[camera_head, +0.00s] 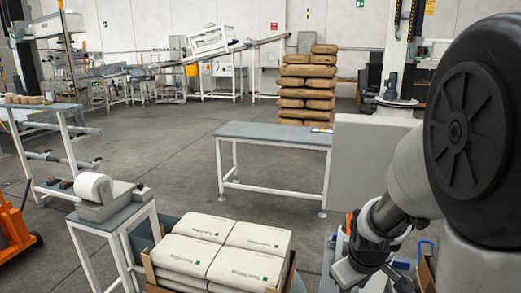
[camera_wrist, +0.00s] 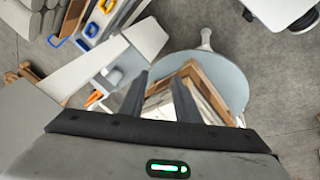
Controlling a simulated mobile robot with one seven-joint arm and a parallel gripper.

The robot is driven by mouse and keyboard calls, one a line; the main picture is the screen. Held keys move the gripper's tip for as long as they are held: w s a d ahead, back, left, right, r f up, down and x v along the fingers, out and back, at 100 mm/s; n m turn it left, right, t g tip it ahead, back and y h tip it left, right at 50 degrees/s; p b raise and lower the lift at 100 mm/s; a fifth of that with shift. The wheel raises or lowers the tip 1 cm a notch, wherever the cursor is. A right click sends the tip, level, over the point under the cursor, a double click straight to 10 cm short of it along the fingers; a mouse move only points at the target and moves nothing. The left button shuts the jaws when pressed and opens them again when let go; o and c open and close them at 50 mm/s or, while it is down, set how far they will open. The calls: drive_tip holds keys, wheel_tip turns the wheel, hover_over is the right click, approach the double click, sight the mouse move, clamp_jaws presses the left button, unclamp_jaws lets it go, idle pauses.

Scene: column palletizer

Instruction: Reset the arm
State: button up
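My gripper (camera_wrist: 161,84) shows in the wrist view as two dark fingers pointing away from the camera with a clear gap between them. It is open, and nothing is held between the fingers. In the head view my arm comes in from the right side and bends down to the lower right. The gripper's fingers cannot be made out there.
White sacks (camera_head: 221,245) lie stacked at the front centre. A grey-topped table (camera_head: 274,134) stands behind them, near stacked brown sacks (camera_head: 306,85). A small stand (camera_head: 112,211) carries a white roll (camera_head: 94,187). Open floor lies between.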

drive_tip(key=s+a+r+m+p, duration=0.1)
drive_tip(key=s+a+r+m, duration=0.1)
drive_tip(key=s+a+r, duration=0.2)
drive_tip(key=s+a+r+m+t+y+p, duration=0.1)
drive_tip(key=s+a+r+m+p, duration=0.1)
drive_tip(key=s+r, duration=0.9)
wheel_tip(320, 180, up, 6)
drive_tip(key=shift+s+a+f+m+t+p, duration=0.1)
drive_tip(key=shift+s+a+m+t+p, duration=0.3)
drive_tip(key=shift+a, duration=0.55)
drive_tip(key=shift+w, duration=0.1)
